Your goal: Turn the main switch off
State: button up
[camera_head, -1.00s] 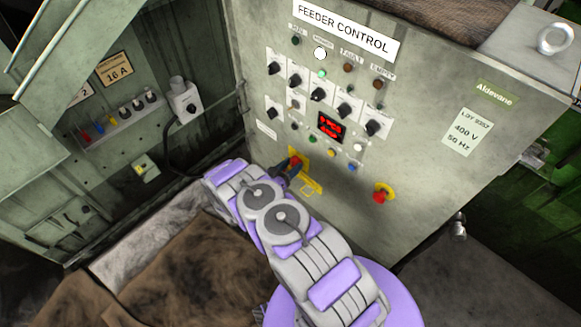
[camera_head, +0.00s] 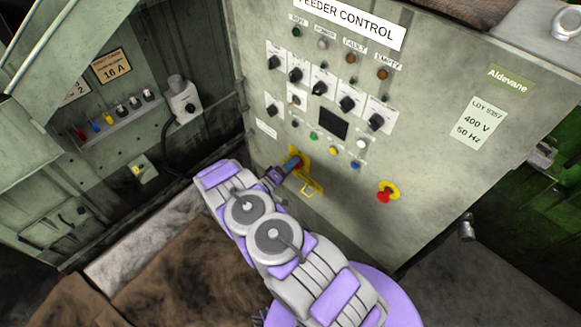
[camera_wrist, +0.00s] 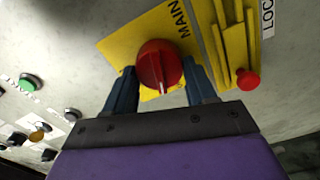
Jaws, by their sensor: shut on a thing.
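The main switch is a red rotary knob (camera_wrist: 159,65) on a yellow plate marked MAIN (camera_wrist: 118,48), seen in the wrist view. In the head view the yellow plate (camera_head: 311,188) shows low on the grey panel, with the knob mostly hidden by my gripper. My gripper (camera_wrist: 160,82) has its two blue fingers on either side of the red knob and is shut on it. In the head view my gripper (camera_head: 289,165) reaches the plate from the lower left. The panel's display (camera_head: 333,123) is dark and the lamps above look unlit.
The FEEDER CONTROL panel (camera_head: 440,150) carries several black selector knobs above the switch. A red emergency button on a yellow ring (camera_head: 387,191) sits to the right. A small red part on a yellow bracket (camera_wrist: 248,80) is close beside the knob.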

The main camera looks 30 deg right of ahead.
jog(key=n, duration=0.3)
jog(key=shift+w+a+f, duration=0.1)
jog(key=shift+w, duration=0.1)
jog(key=shift+s+n, duration=0.15)
jog(key=shift+n, duration=0.15)
jog(key=o, duration=1)
jog(key=p+v, duration=0.3)
jog(key=v, duration=1.4)
jog(key=shift+a, duration=0.15)
